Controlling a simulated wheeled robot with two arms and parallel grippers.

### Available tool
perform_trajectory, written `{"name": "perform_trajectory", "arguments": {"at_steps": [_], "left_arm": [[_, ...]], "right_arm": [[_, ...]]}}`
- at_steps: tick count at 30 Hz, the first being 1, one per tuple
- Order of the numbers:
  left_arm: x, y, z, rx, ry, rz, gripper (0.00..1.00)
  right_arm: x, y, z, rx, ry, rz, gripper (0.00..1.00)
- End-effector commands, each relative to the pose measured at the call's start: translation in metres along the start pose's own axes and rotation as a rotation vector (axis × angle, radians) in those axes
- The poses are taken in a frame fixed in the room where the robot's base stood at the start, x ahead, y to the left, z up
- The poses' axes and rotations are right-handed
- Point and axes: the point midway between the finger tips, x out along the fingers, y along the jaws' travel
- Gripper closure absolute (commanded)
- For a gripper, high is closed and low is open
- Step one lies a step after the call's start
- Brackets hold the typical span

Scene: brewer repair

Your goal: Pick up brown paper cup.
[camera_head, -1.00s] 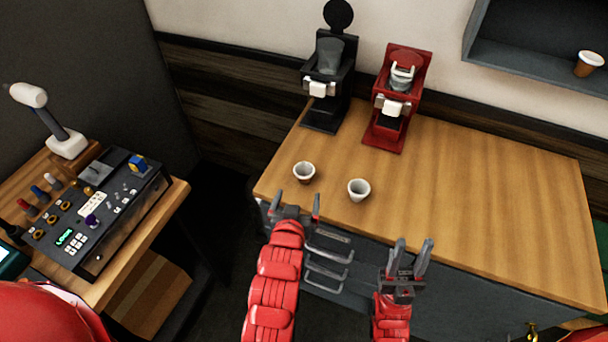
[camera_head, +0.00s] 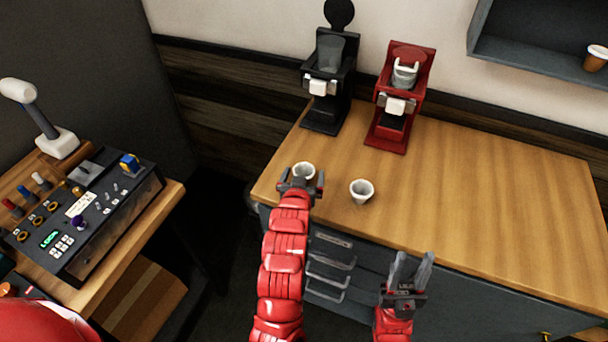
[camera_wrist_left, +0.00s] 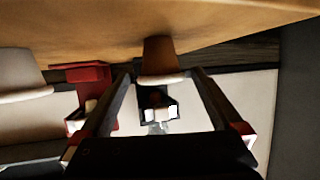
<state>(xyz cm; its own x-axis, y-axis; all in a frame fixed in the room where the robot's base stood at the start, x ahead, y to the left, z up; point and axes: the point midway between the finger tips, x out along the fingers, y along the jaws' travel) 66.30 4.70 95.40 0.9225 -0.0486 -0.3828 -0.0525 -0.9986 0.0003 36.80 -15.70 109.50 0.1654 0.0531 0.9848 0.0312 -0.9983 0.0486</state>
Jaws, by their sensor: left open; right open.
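The brown paper cup (camera_head: 304,169) stands upright near the front left corner of the wooden counter. My left gripper (camera_head: 301,182) is open at the cup, with its fingers on either side of the cup's near part. In the left wrist view, which is upside down, the brown cup (camera_wrist_left: 160,57) lies between and beyond the open fingers (camera_wrist_left: 161,76), with gaps on both sides. The gripper hides the cup's lower part in the head view. My right gripper (camera_head: 409,270) is open and empty in front of the counter.
A white cup (camera_head: 361,190) stands close to the right; it also shows in the left wrist view (camera_wrist_left: 18,76). Black (camera_head: 328,88) and red (camera_head: 399,100) brewers stand behind. Another brown cup (camera_head: 596,57) is on the wall shelf (camera_head: 540,58). The counter's right side (camera_head: 500,200) is clear.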

Motion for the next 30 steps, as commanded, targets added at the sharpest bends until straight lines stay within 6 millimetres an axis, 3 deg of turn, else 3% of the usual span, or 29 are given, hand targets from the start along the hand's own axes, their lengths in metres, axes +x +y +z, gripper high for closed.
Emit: {"name": "perform_trajectory", "arguments": {"at_steps": [12,23,30], "left_arm": [[0.044,-0.002,-0.004,0.001,-0.003,-0.001,0.0],[0.05,-0.002,-0.003,0.0,0.0,0.0,0.0],[0.05,-0.001,-0.003,0.0,0.0,0.0,0.43]], "right_arm": [[0.023,0.001,-0.004,0.0,0.0,0.0,0.59],[0.023,0.001,-0.004,0.0,0.0,0.0,0.59],[0.023,0.001,-0.004,0.0,0.0,0.0,0.59]]}}
